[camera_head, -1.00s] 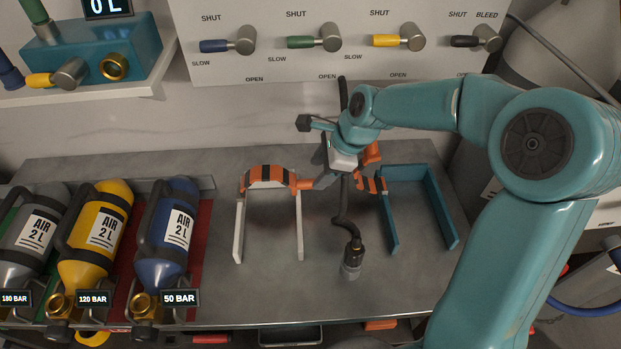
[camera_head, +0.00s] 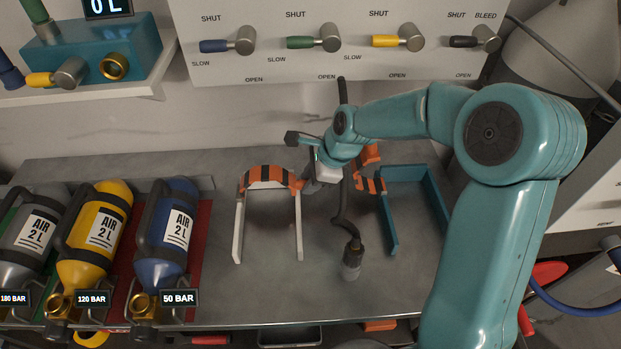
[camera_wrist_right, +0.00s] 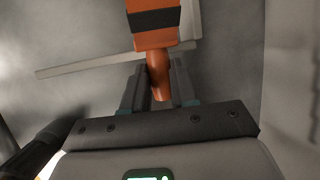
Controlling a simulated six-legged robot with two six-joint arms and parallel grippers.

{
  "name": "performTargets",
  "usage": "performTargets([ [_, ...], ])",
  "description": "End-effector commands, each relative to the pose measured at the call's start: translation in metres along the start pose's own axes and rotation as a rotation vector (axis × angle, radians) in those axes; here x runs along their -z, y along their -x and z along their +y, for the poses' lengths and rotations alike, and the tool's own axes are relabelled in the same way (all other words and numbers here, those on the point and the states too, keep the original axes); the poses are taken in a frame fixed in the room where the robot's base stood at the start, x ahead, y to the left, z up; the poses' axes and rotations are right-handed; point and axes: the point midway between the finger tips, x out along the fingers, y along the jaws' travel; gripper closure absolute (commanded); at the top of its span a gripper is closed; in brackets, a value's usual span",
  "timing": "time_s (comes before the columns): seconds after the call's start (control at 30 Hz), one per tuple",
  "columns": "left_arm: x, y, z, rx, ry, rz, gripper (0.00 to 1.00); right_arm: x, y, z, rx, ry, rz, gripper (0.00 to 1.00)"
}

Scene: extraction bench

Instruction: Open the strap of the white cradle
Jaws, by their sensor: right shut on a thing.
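The white cradle (camera_head: 299,228) stands on the bench left of the middle, its two thin walls upright. Its orange and black strap (camera_head: 268,177) arches across the top from wall to wall. My right gripper (camera_head: 307,186) is at the strap's right end, shut on the orange strap tab. In the right wrist view, the orange tab (camera_wrist_right: 158,80) lies between the two fingers (camera_wrist_right: 159,88), and the banded strap (camera_wrist_right: 153,22) runs on beyond it. A pale cradle wall (camera_wrist_right: 85,66) crosses behind. The fingers hide part of the tab in the head view. My left gripper is not in view.
A teal cradle (camera_head: 388,222) with an orange strap (camera_head: 372,186) stands to the right. A dark hose (camera_head: 342,205) with a metal end hangs between the cradles. Several air cylinders (camera_head: 172,222) lie at left. A valve panel (camera_head: 270,66) is behind.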

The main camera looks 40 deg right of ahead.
Motion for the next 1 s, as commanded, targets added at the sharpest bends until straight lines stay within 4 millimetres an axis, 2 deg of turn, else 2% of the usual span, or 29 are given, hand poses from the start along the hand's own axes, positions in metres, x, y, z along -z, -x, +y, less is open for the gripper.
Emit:
performTargets([
  [0.17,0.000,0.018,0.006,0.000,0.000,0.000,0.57,-0.007,0.010,-0.002,-0.006,0.009,0.035,1.00],
  [0.4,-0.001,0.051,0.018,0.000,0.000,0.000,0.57,-0.024,0.027,-0.006,-0.015,0.040,0.170,1.00],
  [1.0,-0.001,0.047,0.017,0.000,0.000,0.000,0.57,-0.074,0.055,-0.016,-0.040,0.103,0.545,1.00],
])
